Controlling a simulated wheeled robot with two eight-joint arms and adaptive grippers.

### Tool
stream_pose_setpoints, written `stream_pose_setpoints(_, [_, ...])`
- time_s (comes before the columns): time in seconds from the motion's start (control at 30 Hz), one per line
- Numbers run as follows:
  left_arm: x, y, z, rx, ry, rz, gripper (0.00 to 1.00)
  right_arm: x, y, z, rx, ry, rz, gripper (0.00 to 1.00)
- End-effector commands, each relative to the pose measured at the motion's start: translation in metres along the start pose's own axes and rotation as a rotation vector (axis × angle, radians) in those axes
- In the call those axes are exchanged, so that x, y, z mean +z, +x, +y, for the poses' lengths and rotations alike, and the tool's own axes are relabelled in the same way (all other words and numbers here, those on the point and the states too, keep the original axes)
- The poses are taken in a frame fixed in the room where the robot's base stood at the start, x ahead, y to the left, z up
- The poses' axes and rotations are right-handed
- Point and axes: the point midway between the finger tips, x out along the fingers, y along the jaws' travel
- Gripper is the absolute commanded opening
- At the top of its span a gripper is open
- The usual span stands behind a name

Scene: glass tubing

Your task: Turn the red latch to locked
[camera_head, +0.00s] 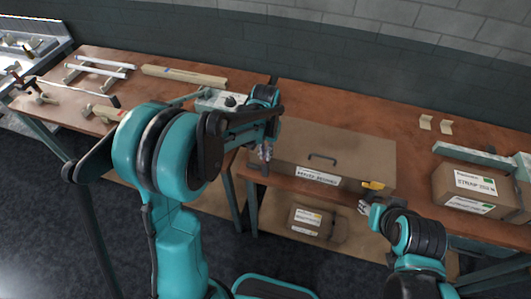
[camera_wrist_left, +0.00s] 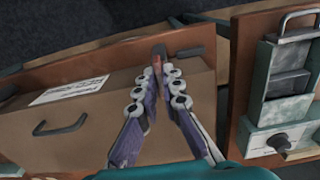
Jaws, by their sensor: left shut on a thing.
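A wide brown case (camera_head: 350,145) with a grey handle (camera_head: 322,157) and a white label (camera_head: 318,176) lies on the wooden table. My left gripper (camera_head: 265,152) is at the left end of its front. In the left wrist view its fingers (camera_wrist_left: 158,75) close around the small red latch (camera_wrist_left: 157,62), most of which is hidden between the fingertips. Whether the latch is turned cannot be told. A yellow latch (camera_head: 373,185) sits at the right end of the case's front. My right gripper (camera_head: 364,207) is just below it, apart from it; its finger gap is too small to read.
A labelled cardboard box (camera_head: 472,188) stands on the right part of the table. A grey device (camera_head: 218,100) lies on the left table, with wooden bars (camera_head: 185,76) behind it. Another box (camera_head: 318,222) is on the lower shelf.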

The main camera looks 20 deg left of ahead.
Motion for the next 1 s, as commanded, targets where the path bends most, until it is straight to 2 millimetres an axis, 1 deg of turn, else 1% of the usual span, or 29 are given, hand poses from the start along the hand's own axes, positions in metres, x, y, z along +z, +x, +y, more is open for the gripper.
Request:
stream_pose_setpoints(0.33, [-0.001,-0.001,0.000,-0.001,0.004,0.002,0.00,0.000,0.000,0.000,0.000,0.000,0.000,0.40])
stream_pose_setpoints(0.4, [-0.001,-0.001,0.000,-0.001,0.003,0.002,0.20,0.000,0.000,0.000,0.000,0.000,0.000,0.40])
stream_pose_setpoints(0.43, [-0.001,-0.001,0.000,-0.001,0.003,0.002,0.28,0.000,0.000,0.000,0.000,0.000,0.000,0.40])
stream_pose_setpoints(0.77, [0.000,-0.002,0.000,0.000,0.002,0.001,0.28,0.000,0.000,0.000,0.000,0.000,0.000,0.40])
stream_pose_setpoints(0.87, [0.000,-0.010,0.000,0.000,0.002,0.001,0.28,0.000,0.000,0.000,0.000,0.000,0.000,0.40])
stream_pose_setpoints(0.97, [0.000,-0.027,0.000,0.000,0.002,0.001,0.28,0.000,0.000,0.000,0.000,0.000,0.000,0.40])
stream_pose_setpoints(1.0, [0.000,-0.035,0.000,0.000,0.002,0.001,0.28,0.000,0.000,0.000,0.000,0.000,0.000,0.40])
